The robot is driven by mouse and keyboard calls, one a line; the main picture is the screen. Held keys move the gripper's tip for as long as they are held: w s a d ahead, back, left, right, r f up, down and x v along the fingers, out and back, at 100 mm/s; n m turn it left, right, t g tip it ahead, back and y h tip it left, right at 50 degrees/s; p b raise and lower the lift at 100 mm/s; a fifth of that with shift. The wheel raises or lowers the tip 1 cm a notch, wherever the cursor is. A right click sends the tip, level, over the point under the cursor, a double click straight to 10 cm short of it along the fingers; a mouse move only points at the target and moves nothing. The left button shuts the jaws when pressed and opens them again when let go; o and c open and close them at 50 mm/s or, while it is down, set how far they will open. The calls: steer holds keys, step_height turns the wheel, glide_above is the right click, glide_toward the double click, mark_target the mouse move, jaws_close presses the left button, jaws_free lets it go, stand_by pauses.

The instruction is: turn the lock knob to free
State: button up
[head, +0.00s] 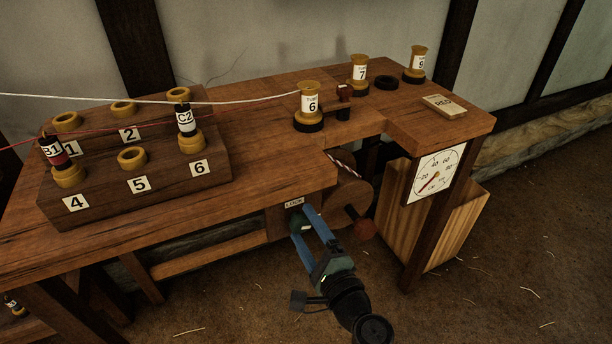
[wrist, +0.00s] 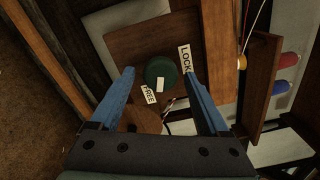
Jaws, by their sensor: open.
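The lock knob (wrist: 160,68) is a round dark green knob on a wooden board. A white mark sits at its lower edge in the wrist view. The LOCK label (wrist: 186,58) is to its right and the FREE label (wrist: 149,95) is below left, close to the white mark. My gripper (wrist: 158,73) is open, with one blue finger on each side of the knob and gaps visible. In the head view, my gripper (head: 302,225) reaches the bench front under the LOCK plate (head: 294,203); the green knob shows partly between the fingers.
A wooden drum (head: 348,196) with striped rope and a brown handle (head: 360,224) are right of my gripper. A dial (head: 435,173) hangs farther right. Spools and a numbered rack (head: 110,190) stand on the bench (head: 250,140). Floor in front is open.

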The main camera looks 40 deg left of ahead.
steer(key=p+v, duration=0.1)
steer(key=v, duration=1.2)
steer(key=shift+p, duration=0.4)
steer(key=w+d+r+n+t+h, duration=0.3)
steer(key=w+r, duration=0.1)
steer(key=r, duration=0.5)
steer(key=w+d+r+n+t+h, duration=0.2)
steer(key=w+d+r+t, duration=0.15)
steer(key=r, duration=0.55)
steer(key=w+d+r+n+t+h, duration=0.25)
steer(key=w+r+t, duration=0.2)
steer(key=r, duration=0.45)
steer(key=s+d+r+t+h, duration=0.3)
steer(key=s+r, duration=0.1)
steer(key=r, duration=0.5)
steer(key=s+d+r+n+t+h, duration=0.1)
steer(key=s+d+r+t+h, duration=0.2)
steer(key=s+r, duration=0.35)
steer(key=s+d+r+t+h, duration=0.2)
steer(key=d+r+t+h, duration=0.1)
steer(key=r, duration=0.8)
step_height(320, 180, up, 25)
steer(key=p, duration=2.4)
steer(key=shift+s+t+p, duration=0.3)
steer(key=shift+s+p, duration=0.05)
steer(key=shift+s, duration=0.1)
steer(key=shift+d+f, duration=0.1)
steer(key=shift+f, duration=0.1)
